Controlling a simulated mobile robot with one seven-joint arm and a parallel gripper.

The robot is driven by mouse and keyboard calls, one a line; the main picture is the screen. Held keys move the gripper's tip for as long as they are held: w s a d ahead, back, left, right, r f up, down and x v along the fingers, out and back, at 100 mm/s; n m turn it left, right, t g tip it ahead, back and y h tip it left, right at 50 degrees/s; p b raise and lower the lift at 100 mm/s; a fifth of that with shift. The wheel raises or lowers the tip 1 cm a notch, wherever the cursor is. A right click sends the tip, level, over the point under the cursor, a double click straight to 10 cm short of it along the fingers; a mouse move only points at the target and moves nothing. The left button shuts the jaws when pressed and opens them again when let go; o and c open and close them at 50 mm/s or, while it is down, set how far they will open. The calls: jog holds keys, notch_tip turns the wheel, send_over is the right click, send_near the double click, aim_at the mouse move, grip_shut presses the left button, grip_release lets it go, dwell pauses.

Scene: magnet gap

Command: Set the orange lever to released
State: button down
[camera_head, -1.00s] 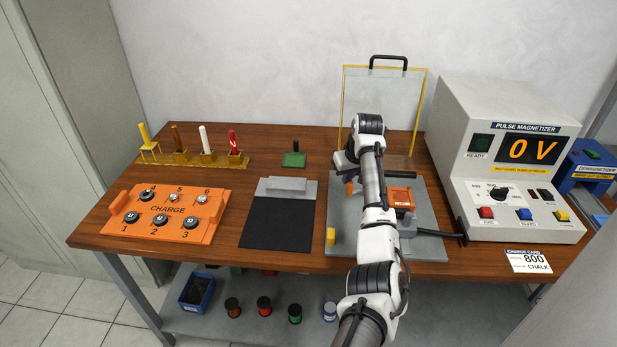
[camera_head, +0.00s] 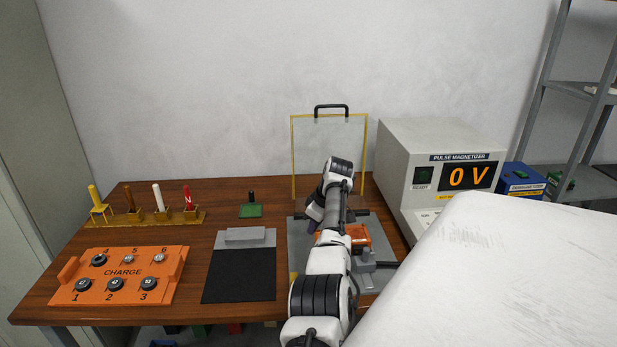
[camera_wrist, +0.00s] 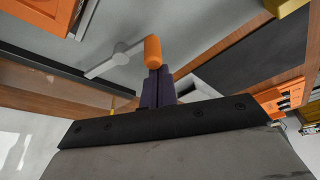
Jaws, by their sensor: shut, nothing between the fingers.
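The orange lever (camera_wrist: 152,50) shows in the wrist view as an orange knob on a thin grey arm with a round pivot, over a grey plate. My gripper (camera_wrist: 155,78) is shut with nothing between its dark fingers. Its fingertips are right at the knob's near end; I cannot tell if they touch. In the head view my gripper (camera_head: 314,212) is low over the grey plate (camera_head: 297,255), left of an orange block (camera_head: 359,234). My arm hides much of this area, and the lever is hard to make out there.
A clear yellow-framed panel (camera_head: 294,160) stands behind the plate. The pulse magnetizer (camera_head: 425,150) at right reads 0 V. A large white surface (camera_head: 500,270) covers the lower right. The orange charge board (camera_head: 122,275), dark mat (camera_head: 238,275) and several coloured posts are at left.

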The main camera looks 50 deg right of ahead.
jog(key=shift+s+d, duration=0.1)
jog(key=shift+s, duration=0.5)
dwell(0.4)
